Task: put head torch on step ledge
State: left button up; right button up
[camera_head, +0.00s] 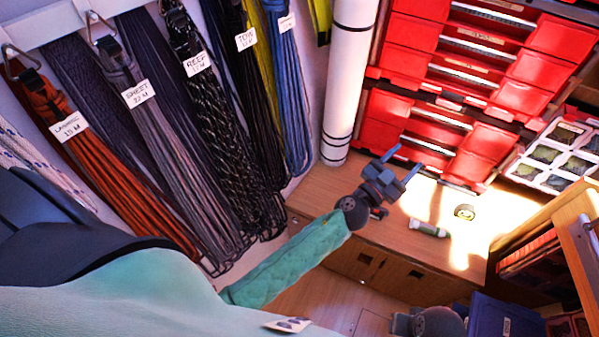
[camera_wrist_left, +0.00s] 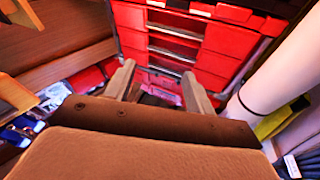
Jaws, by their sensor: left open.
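My left gripper (camera_head: 399,166) is open and empty above the wooden bench, in front of the red bins. I cannot tell which surface is the step ledge. A dark grey part at the bottom edge (camera_head: 438,322) looks like my right gripper; its fingers are not clear.
A green and white cylinder (camera_head: 428,228) and a round ring-like item (camera_head: 464,212) lie on the bench top (camera_head: 400,242). Red bins (camera_head: 411,30) rise behind. A white pole (camera_head: 346,80) and hanging labelled rope coils (camera_head: 215,110) stand left. A wooden rack (camera_head: 545,235) is right.

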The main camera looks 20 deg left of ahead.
pick_arm(q)
jog(key=s+a+f+n+g+y, duration=0.35)
jog(key=a+f+y, duration=0.2)
jog(key=a, duration=0.25)
jog(key=s+a+f+n+g+y, duration=0.3)
jog(key=s+a+f+n+y, duration=0.15)
jog(key=a+f, duration=0.2)
jog(key=s+f+m+g+h, duration=0.1)
jog(key=s+f+g, duration=0.1)
jog(key=s, duration=0.6)
jog(key=s+a+f+m+g, duration=0.1)
jog(key=s+f+g, duration=0.1)
jog(key=s+g, duration=0.3)
jog(key=s+a+f+m+g+h, duration=0.1)
jog(key=s+f+g, duration=0.2)
jog(key=s, duration=0.9)
jog(key=shift+s+g+h, duration=0.15)
jog(key=shift+g+h, duration=0.15)
jog(key=shift+g, duration=0.35)
